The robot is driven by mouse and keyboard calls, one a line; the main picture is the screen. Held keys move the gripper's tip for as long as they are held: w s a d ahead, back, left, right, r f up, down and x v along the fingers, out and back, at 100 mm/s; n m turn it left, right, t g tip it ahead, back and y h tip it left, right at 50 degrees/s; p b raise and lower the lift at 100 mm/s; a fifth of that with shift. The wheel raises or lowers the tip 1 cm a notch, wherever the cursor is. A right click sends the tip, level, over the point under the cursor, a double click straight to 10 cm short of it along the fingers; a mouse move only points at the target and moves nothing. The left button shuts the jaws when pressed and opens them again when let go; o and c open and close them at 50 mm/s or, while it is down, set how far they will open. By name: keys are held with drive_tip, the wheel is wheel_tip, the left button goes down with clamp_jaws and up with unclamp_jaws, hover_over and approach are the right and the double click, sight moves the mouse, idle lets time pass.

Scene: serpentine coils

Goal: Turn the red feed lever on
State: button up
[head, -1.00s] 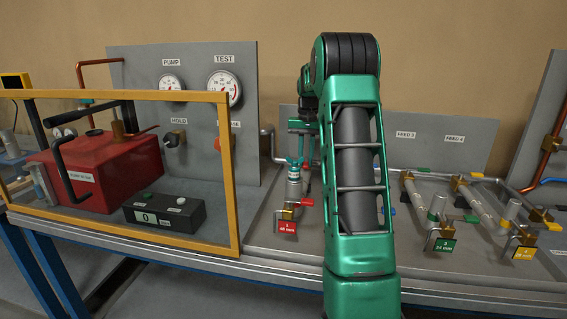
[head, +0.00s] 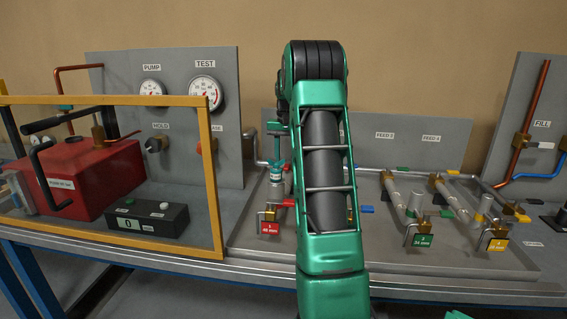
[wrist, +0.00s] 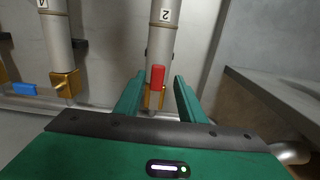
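The red feed lever (wrist: 157,78) shows in the wrist view at a brass valve (wrist: 154,101) by the end of a grey pipe (wrist: 163,40) marked 2. In the picture it runs along the pipe's line. My gripper (wrist: 159,80) is open, one green finger on each side of the lever, with a visible gap on both sides. I cannot tell how deep the lever lies between the fingers. In the head view my arm hides much of this area; a small red piece (head: 288,168) shows beside it. Another red lever (head: 284,203) sits near the front red tag (head: 270,228).
In the wrist view, a blue lever (wrist: 24,89) lies crosswise at the neighbouring valve (wrist: 66,83); a grey block (wrist: 275,100) stands at right. In the head view, a yellow-framed guard (head: 215,180) encloses a red pump (head: 85,175) at left. Green-tagged (head: 423,240) and yellow-tagged valves (head: 496,244) stand at right.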

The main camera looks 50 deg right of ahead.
sight(286, 166)
wheel_tip(286, 166, up, 11)
drive_tip(key=shift+f, duration=0.15)
idle(0.5)
idle(0.5)
